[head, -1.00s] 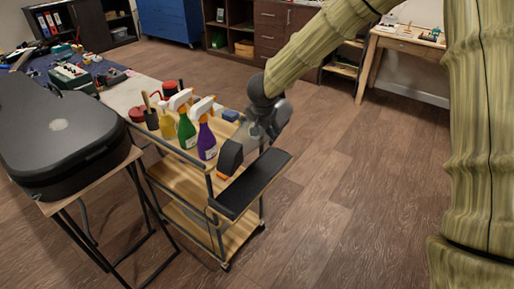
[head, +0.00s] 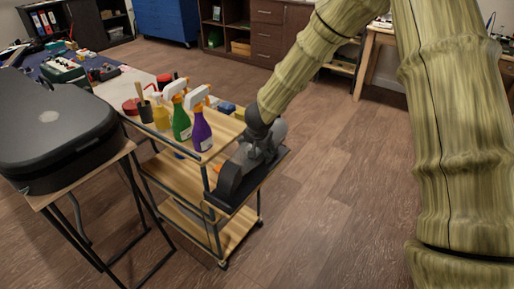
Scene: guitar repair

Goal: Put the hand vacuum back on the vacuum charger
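The hand vacuum (head: 229,182), with a dark rounded nose and greyer parts behind it, is over the long black charger (head: 248,192) on the right side of the wooden cart. My gripper (head: 257,152) is around the rear of the vacuum, which moves along with it. The fingertips are hard to make out against the grey parts. The vacuum covers most of the charger's top. I cannot tell whether the vacuum touches the charger or is just above it.
A black guitar case (head: 55,120) lies on a stand at left. The floor at right is clear.

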